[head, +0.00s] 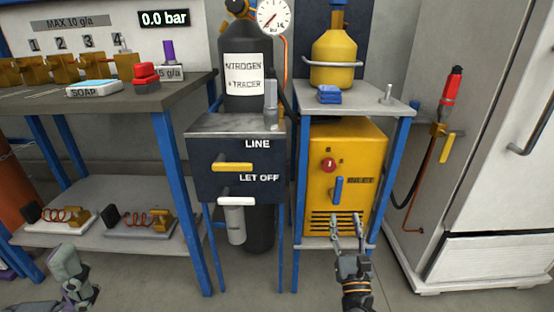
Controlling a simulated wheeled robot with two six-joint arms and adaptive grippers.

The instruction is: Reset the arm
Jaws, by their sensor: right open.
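My right gripper (347,222) is open and empty at the lower right of centre. Its two fingers point away from me and overlap the lower front of the yellow machine (375,150) in the picture. I cannot tell whether they touch it. Part of my left arm shows at the lower left corner, in front of the lower shelf.
A dark box (206,175) with yellow and white handles stands left of the yellow machine. A workbench (180,92) is at the left, a white cabinet (480,120) at the right. A nitrogen cylinder (262,50) stands behind. Some floor is clear in front.

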